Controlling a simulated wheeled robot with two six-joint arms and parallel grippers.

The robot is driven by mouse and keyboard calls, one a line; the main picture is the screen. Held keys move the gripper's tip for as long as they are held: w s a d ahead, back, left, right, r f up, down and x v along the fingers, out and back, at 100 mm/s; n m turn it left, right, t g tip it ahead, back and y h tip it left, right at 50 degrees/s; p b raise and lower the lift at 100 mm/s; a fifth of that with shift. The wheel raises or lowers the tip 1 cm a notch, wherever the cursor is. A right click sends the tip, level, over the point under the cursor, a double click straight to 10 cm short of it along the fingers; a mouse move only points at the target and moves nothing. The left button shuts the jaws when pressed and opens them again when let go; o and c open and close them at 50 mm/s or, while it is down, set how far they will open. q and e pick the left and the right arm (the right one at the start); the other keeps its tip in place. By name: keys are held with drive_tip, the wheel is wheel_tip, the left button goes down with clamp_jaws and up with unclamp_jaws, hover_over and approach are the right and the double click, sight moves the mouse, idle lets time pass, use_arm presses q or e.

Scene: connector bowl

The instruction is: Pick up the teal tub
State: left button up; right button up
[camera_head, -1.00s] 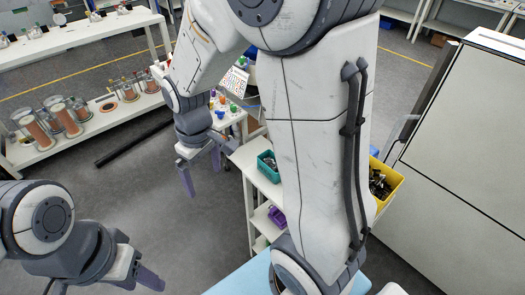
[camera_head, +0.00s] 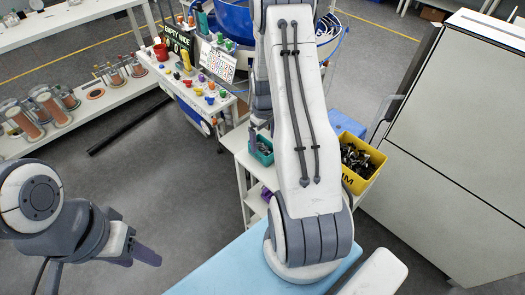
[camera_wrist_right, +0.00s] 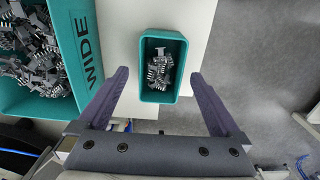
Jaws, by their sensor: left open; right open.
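A small teal tub (camera_head: 266,159) stands near the left edge of the white shelf top, partly hidden by my right arm in the head view. In the right wrist view the teal tub (camera_wrist_right: 160,98) holds several grey metal connectors. My right gripper (camera_wrist_right: 160,75) is open, with one finger on each side of the tub in that view. No contact shows, and I cannot tell its height over the tub. My left gripper (camera_head: 147,257) is open and empty at the lower left, far from the tub.
A larger teal bin (camera_wrist_right: 97,35) marked WIDE, full of connectors, stands left of the tub in the right wrist view. A yellow bin (camera_head: 356,184) of dark parts is right of my arm. A purple thing (camera_head: 265,193) sits on a lower shelf.

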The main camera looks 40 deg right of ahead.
sight(263, 147)
wheel_tip(263, 147, down, 4)
drive_tip(key=shift+w+a+f+p, duration=0.1)
drive_tip(key=shift+w+p, duration=0.05)
drive_tip(key=shift+p, duration=0.65)
drive_tip(key=shift+f, duration=0.35)
drive_tip(key=c, duration=1.3)
drive_tip(key=shift+r, duration=0.1)
drive_tip(key=shift+c, duration=0.2)
